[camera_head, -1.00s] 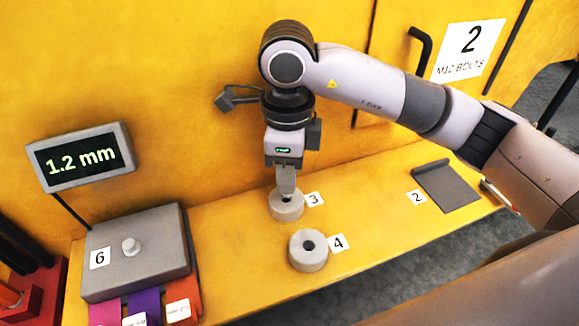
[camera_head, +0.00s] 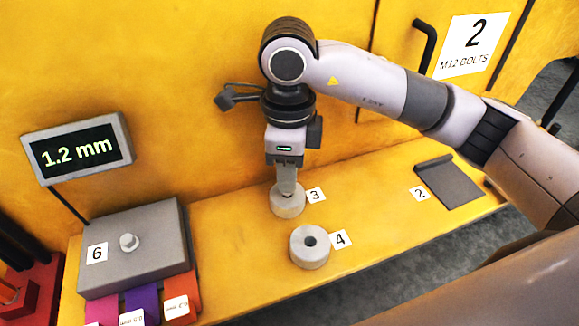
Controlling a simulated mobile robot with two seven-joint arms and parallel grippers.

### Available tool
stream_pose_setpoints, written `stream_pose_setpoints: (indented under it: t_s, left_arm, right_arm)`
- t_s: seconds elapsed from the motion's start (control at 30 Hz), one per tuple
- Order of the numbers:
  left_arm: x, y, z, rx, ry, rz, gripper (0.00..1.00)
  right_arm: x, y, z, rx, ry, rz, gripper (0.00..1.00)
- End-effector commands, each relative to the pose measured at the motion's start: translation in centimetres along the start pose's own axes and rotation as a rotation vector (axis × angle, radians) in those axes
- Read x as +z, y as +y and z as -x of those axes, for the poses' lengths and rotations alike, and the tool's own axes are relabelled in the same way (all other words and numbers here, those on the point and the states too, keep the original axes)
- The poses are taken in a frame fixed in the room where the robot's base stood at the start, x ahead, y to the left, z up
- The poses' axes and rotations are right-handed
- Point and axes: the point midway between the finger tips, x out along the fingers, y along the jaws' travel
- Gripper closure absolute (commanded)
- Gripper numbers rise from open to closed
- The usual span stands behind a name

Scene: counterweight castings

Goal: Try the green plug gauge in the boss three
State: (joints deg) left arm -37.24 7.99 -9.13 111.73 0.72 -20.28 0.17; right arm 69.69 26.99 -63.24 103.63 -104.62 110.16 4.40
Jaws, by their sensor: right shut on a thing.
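Boss three (camera_head: 288,204) is a short grey ring on the yellow bench, with a tag "3" at its right. My right gripper (camera_head: 287,190) points straight down over its bore, with its fingertips at the top of the ring. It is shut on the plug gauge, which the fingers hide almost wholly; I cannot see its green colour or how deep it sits. The bore of boss three is covered from view. My left gripper is not in view.
Boss four (camera_head: 310,257), a grey ring with an open dark bore, stands just in front. A grey box (camera_head: 150,262) with a knob, tag "6", and a display (camera_head: 108,166) reading 1.2 mm are at left. A grey plate (camera_head: 450,185) lies at right. Bench between is clear.

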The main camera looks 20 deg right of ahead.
Motion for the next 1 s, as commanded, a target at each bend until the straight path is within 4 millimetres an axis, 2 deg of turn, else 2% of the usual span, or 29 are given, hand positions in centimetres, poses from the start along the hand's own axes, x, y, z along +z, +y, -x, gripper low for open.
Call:
stream_pose_setpoints:
  t_s: [0.03, 1.0]
  left_arm:
    - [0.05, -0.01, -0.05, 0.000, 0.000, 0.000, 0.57]
    - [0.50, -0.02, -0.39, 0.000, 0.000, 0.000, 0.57]
  right_arm:
    - [-0.29, -0.38, -0.50, 0.002, 0.013, -0.026, 1.00]
    - [-0.33, -0.42, -1.04, 0.002, 0.014, -0.027, 1.00]
